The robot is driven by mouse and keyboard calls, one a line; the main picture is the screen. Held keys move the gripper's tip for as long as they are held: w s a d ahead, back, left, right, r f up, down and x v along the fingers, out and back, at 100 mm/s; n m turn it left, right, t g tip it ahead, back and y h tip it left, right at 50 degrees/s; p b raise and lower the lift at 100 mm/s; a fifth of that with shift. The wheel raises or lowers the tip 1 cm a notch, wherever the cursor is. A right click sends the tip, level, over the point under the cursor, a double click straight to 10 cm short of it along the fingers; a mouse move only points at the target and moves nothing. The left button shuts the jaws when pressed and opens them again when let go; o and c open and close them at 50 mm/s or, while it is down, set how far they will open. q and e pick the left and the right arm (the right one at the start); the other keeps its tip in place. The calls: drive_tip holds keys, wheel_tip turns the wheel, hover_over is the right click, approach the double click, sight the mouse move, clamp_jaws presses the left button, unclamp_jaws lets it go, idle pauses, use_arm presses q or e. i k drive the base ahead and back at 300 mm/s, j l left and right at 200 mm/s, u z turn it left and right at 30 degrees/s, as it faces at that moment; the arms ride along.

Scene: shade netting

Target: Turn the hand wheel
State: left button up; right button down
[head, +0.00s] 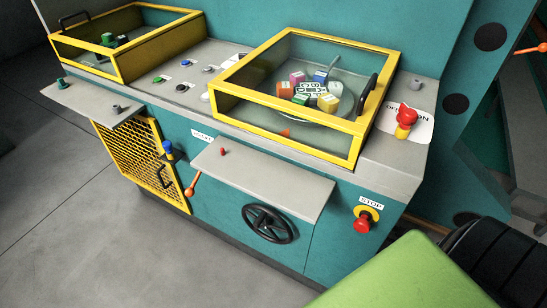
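The hand wheel (270,223) is a black spoked wheel on the teal front panel of the machine, below a grey shelf. It stands clear, with nothing touching it. Neither of my grippers shows in the head view. A black ribbed part and a green surface fill the lower right corner, and I cannot tell whether they belong to me.
A grey shelf (262,180) juts out just above the wheel. A red stop button (363,222) sits right of it, and an orange lever (191,184) left. Yellow-framed glass covers (300,95) stand on top. The grey floor (90,240) at left is clear.

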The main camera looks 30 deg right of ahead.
sight(268, 221)
drive_tip(key=z, duration=0.85)
